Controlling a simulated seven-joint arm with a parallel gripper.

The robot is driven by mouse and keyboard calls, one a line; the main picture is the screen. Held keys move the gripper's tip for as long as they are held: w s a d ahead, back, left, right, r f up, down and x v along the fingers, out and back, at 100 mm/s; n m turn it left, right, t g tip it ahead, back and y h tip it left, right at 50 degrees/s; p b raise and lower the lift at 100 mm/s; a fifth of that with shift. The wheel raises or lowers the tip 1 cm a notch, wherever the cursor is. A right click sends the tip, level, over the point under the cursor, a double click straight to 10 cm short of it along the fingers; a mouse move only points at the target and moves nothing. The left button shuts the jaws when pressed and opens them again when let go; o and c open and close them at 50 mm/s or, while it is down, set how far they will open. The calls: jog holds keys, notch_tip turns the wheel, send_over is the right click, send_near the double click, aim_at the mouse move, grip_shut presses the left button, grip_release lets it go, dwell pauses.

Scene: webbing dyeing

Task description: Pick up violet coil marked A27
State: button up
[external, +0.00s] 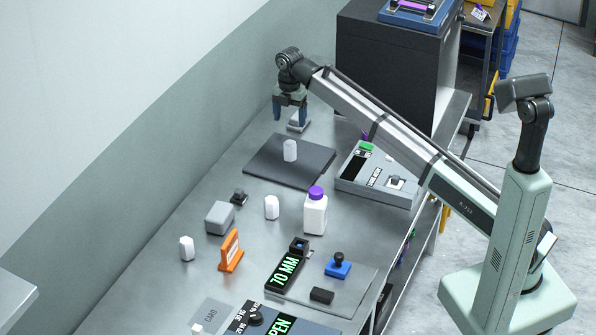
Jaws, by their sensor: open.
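No label reading A27 is legible. Several violet items show: a violet bar in a blue tray (414,12) on the dark cabinet, a small violet piece (480,14) with a white tag on the cart behind, and a violet bit (365,135) partly hidden behind my arm. I cannot tell which is the coil. My gripper (290,117) is open and points down near the table's far end. It is over or just in front of a small grey block (298,126); I cannot tell whether they touch.
A dark mat (270,168) bears a white piece (290,150). A grey device (350,180) stands to its right. Nearer are a white bottle (315,215) with a violet cap, an orange stand (231,250) and a 70 MM unit (285,272). The dark cabinet (390,65) rises behind my arm.

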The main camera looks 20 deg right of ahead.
jog(key=w+d+f+m, duration=0.1)
jog(key=d+m, duration=0.5)
jog(key=d, duration=0.9)
jog(key=w+d+m, duration=0.2)
jog(key=d+m, duration=0.3)
jog(key=d, duration=0.9)
jog(key=f, duration=1.3)
jog(key=shift+s+d+f, duration=0.2)
jog(key=shift+s+f, duration=0.05)
jog(key=shift+f, duration=0.1)
jog(key=shift+c, duration=0.2)
jog(key=c, duration=1.1)
